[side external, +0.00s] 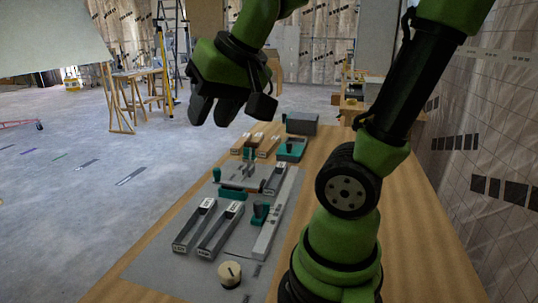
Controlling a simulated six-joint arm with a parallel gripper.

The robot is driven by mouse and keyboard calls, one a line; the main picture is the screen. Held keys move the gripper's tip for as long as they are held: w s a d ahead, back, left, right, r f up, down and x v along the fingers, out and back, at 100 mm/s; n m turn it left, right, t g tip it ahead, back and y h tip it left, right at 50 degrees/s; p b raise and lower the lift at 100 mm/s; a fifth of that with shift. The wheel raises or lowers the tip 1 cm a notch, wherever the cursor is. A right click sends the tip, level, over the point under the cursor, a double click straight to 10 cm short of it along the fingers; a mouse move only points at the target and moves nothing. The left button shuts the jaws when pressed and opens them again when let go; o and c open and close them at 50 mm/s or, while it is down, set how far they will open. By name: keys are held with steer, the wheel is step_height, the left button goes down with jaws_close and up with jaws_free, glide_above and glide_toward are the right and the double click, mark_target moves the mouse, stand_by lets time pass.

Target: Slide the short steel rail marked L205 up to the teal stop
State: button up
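My gripper (214,112) hangs in the air above the far left of the bench, clear of all the parts. Its dark fingers point down; their gap is unclear from this angle. Two grey steel rails with white labels, a left one (192,229) and a right one (219,233), lie side by side on the grey mat. A shorter grey piece with a pale label (275,179) lies farther back. The labels are too small to read, so I cannot tell which is L205. A low teal block (232,194) lies beyond the two rails and may be the stop.
A long pale bar (268,236) runs along the mat's right side, with a teal-handled clamp (260,212) beside it. A round wooden knob (230,274) stands at the front. Wooden blocks (257,141), a teal tray (292,149) and a dark box (301,123) occupy the back.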

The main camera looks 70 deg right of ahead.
steer(key=w+d+f+m+g+h, duration=0.25)
steer(key=w+d+m, duration=0.2)
steer(key=d, duration=0.45)
steer(key=m+g+h, duration=0.2)
steer(key=m+g, duration=0.2)
steer(key=m, duration=0.2)
glide_toward(276, 178)
steer(key=shift+y, duration=0.25)
steer(key=r, duration=0.1)
steer(key=a+r, duration=0.1)
steer(key=w+r, duration=0.1)
steer(key=shift+a+r, duration=0.25)
steer(key=shift+r, duration=0.05)
steer(key=x, duration=1)
steer(key=shift+a, duration=0.1)
jaws_close()
